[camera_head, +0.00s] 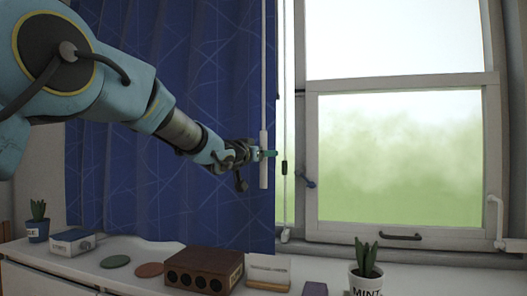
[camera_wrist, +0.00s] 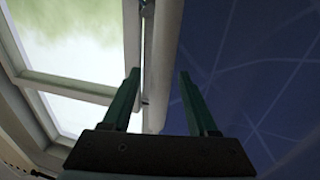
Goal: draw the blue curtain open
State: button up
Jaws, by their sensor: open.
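The blue curtain (camera_head: 205,75) hangs over the left part of the window, its right edge near the middle of the head view. It also fills the right of the wrist view (camera_wrist: 255,70). A thin white wand with a thicker white handle (camera_head: 264,178) hangs at that edge. My gripper (camera_head: 268,153) is at the handle's height. In the wrist view its two green fingers (camera_wrist: 160,88) are apart, and the pale handle (camera_wrist: 163,65) shows in the gap between them, nearer the left finger. I cannot tell whether a finger touches it.
A cord with a dark toggle (camera_head: 284,168) hangs just right of the wand. The window (camera_head: 400,85) has a latch and a crank. On the white sill below stand a brown box (camera_head: 204,270), a MINT pot (camera_head: 366,277), another potted plant (camera_head: 37,228) and small items.

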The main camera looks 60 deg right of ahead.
jog(key=shift+d, duration=0.1)
jog(key=shift+c, duration=0.2)
grip_shut()
dwell(1.2)
